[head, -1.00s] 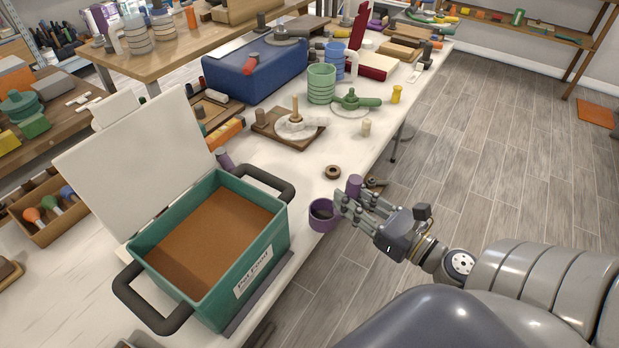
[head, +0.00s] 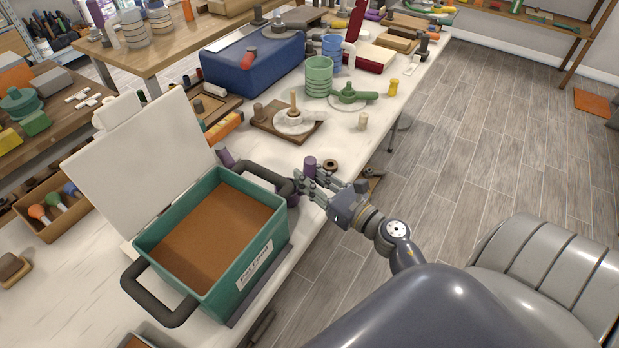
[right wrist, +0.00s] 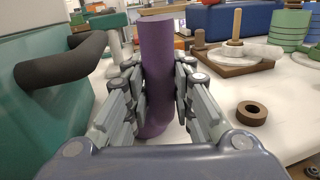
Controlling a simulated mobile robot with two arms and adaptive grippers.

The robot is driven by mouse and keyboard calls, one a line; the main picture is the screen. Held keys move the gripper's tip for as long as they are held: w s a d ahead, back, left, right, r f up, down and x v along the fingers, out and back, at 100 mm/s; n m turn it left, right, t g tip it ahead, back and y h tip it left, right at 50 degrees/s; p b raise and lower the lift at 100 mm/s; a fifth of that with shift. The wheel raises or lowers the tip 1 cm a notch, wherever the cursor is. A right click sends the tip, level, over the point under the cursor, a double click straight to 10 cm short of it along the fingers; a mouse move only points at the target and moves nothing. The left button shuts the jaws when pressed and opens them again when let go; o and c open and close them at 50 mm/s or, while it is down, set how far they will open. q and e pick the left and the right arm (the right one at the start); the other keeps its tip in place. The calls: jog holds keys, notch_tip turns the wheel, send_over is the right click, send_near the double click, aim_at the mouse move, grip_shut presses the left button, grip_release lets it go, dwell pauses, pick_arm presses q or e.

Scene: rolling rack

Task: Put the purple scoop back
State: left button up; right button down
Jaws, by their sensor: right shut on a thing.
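The purple scoop (head: 310,163) is upright in my right gripper (head: 313,182), beside the right handle of the teal bin. In the right wrist view its purple handle (right wrist: 157,50) stands between the two sets of fingers, which are shut on it. The bin's dark handle (right wrist: 60,60) shows left of the gripper in the wrist view. My left gripper is not in view.
A brown ring (head: 330,165) lies on the white table just right of the gripper. A wooden board (head: 270,128) with a peg and a green cup (head: 319,75) stand farther back. A small purple object (head: 226,157) is behind the bin. The air above the bin is clear.

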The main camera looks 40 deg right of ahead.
jog(key=shift+r, duration=0.1)
jog(key=shift+f, duration=0.2)
jog(key=c, duration=1.4)
grip_release()
jog(key=shift+o, duration=0.2)
jog(key=shift+r, duration=0.1)
jog(key=shift+r, duration=0.2)
jog(key=s+d+b, duration=0.2)
jog(key=s+b, duration=0.1)
jog(key=s, duration=0.9)
jog(key=shift+f+b, duration=0.15)
jog(key=shift+b, duration=0.2)
